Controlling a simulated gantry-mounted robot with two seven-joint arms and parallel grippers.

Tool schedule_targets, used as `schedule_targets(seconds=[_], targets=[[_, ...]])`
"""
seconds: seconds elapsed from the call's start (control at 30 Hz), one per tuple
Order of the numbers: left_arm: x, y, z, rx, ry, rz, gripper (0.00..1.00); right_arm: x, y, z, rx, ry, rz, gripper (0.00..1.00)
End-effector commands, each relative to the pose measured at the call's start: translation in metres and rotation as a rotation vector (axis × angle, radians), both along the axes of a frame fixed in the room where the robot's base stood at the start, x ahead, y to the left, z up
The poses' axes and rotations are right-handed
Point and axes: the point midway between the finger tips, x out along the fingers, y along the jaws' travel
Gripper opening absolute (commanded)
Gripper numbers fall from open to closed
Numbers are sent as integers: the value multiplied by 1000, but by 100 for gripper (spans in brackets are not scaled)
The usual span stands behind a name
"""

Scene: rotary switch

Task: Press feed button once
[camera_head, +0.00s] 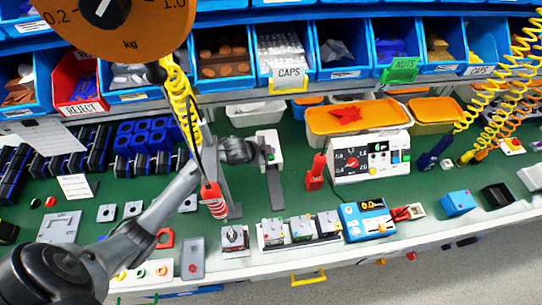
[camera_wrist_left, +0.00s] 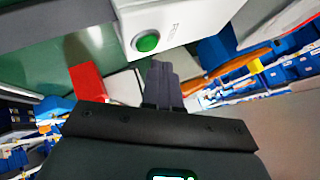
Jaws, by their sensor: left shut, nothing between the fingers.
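The feed unit is a white box (camera_head: 268,138) at the back middle of the green bench, with a grey strip running down towards me. In the left wrist view its white face (camera_wrist_left: 185,22) carries a round green button (camera_wrist_left: 148,41) in a dark ring; small lettering beside it is too blurred to read. My left gripper (camera_head: 262,153) is at the box's left side in the head view. In the left wrist view its dark fingers (camera_wrist_left: 160,66) are shut and empty, their tips just below the button in the picture. I cannot tell whether they touch. My right gripper is in neither view.
An orange tray (camera_head: 358,116) lies behind. A red-handled tool (camera_head: 214,200) hangs on a yellow coil in front of my left arm.

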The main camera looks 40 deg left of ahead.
Motion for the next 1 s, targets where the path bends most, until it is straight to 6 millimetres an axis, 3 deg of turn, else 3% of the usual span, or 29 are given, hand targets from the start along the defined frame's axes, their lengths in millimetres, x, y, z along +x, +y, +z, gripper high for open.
schedule_targets(seconds=[1.0], targets=[[0,0,-10,0,0,0,0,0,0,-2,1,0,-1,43]])
